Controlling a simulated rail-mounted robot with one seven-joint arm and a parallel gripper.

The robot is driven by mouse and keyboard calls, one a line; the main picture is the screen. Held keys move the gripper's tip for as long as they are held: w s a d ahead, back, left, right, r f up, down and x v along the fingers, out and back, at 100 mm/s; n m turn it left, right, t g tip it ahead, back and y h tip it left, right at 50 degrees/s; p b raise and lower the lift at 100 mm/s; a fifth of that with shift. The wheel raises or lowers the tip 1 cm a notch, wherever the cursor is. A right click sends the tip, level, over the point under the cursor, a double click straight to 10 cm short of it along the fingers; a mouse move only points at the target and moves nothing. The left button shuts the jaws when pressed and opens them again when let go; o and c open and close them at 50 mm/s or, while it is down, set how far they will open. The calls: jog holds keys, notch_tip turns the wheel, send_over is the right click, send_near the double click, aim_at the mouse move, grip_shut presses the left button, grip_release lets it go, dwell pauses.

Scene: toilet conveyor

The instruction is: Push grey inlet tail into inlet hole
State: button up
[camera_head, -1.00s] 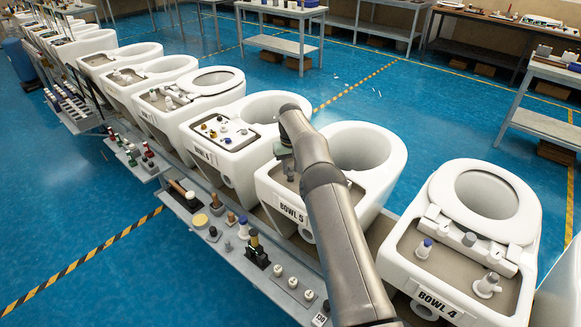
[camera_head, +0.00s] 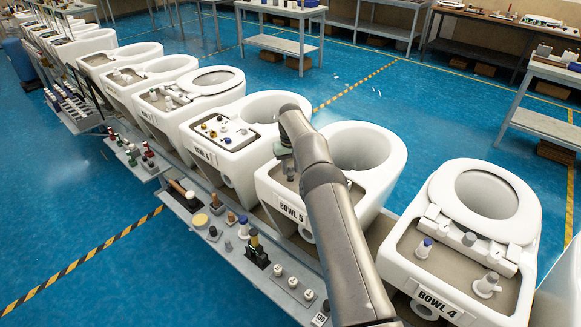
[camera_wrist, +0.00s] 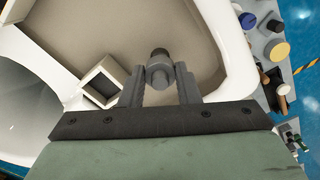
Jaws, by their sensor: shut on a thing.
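My gripper (camera_wrist: 160,85) is shut on the grey inlet tail (camera_wrist: 160,62), a short grey cylinder with a darker end, held between the two fingers over the beige tank floor (camera_wrist: 105,25) of a white bowl. In the head view my gripper (camera_head: 285,165) is over the tank of the bowl labelled BOWL 5 (camera_head: 292,211), largely hidden by my arm. The inlet hole is not distinguishable; the tail's dark end may cover it. I cannot tell whether the tail touches the floor. A square pale-rimmed opening (camera_wrist: 101,84) lies left of the fingers in the wrist view.
The white tank wall (camera_wrist: 222,35) rises close right of the fingers. A parts shelf (camera_head: 240,255) with several fittings runs along the bowls' front. BOWL 4 (camera_head: 437,301) stands to the right, and another bowl (camera_head: 270,105) to the left.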

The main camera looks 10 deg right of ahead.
aim_at(290, 166)
jog(key=shift+f+b, duration=0.8)
jog(key=shift+f, duration=0.6)
jog(key=o, duration=1)
jog(key=shift+r, duration=0.15)
notch_tip(290, 166, up, 12)
jog(key=p, duration=0.3)
